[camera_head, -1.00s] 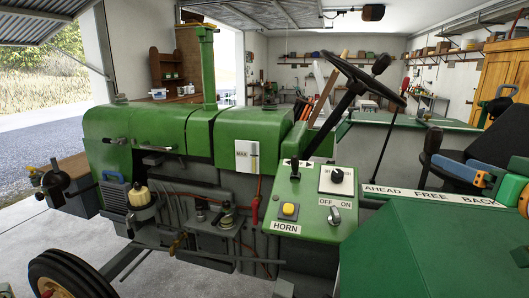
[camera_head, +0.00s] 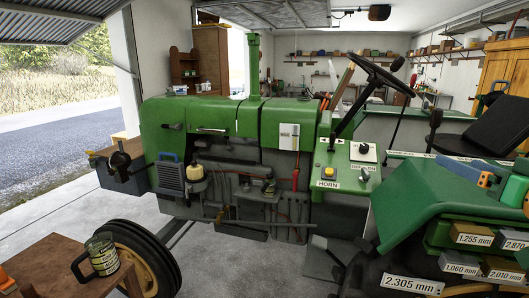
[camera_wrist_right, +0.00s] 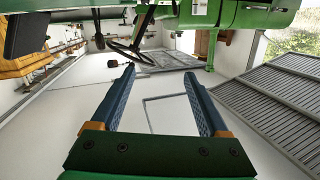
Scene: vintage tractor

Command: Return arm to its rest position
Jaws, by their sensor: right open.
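My right gripper (camera_head: 470,168) shows at the right edge of the head view, beside the tractor's seat and above the green fender. One blue finger points left, with an orange base and green body behind it. In the right wrist view the right gripper (camera_wrist_right: 160,70) is open, with nothing between its two blue fingers. My left gripper is not in view.
A green tractor (camera_head: 285,120) fills the middle, with a steering wheel (camera_head: 372,72), dashboard (camera_head: 345,172) and black seat (camera_head: 497,130). A mug (camera_head: 102,255) stands on a wooden table (camera_head: 60,250) at lower left. Labelled blocks (camera_head: 460,262) sit at lower right.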

